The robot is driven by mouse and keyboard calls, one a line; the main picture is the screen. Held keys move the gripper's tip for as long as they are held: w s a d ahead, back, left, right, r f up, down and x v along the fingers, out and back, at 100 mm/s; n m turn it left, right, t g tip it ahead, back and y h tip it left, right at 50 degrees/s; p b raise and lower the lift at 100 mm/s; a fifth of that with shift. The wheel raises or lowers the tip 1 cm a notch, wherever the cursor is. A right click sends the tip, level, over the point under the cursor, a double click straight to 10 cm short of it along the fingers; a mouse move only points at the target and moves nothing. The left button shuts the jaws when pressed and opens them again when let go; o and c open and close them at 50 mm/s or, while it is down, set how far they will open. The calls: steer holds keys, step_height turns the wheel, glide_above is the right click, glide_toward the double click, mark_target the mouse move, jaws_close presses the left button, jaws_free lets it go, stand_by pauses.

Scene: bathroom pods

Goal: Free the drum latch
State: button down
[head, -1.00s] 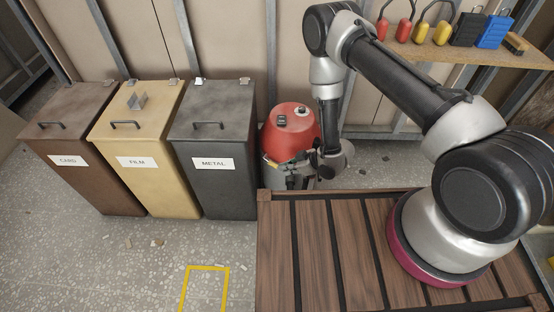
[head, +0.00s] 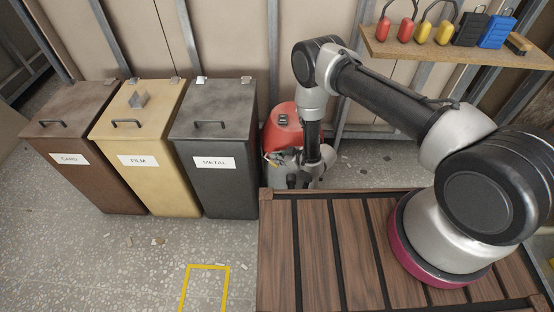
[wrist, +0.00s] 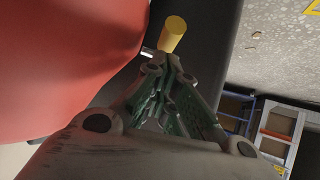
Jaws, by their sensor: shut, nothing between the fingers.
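The red-topped drum (head: 282,122) stands against the back wall, right of the metal bin and partly behind my arm. In the wrist view its red surface (wrist: 70,50) fills the left side. A yellow cylindrical grip (wrist: 172,35), apparently the latch lever's end, sticks up just beyond my fingertips, with a small metal piece beside it. My gripper (wrist: 163,68) is shut and empty, its tips close to the base of the yellow grip; I cannot tell if they touch. In the head view my gripper (head: 292,181) is low at the drum's front and hides much of its lower body.
The card bin (head: 82,130), film bin (head: 143,115) and metal bin (head: 213,120) stand to the left, lids closed. The metal bin is close beside the drum. A slatted wooden deck (head: 350,250) lies in front.

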steer(key=shift+f, duration=0.45)
steer(key=shift+f, duration=0.1)
steer(key=shift+f, duration=0.6)
steer(key=shift+w+r, duration=0.1)
steer(key=shift+r, duration=0.05)
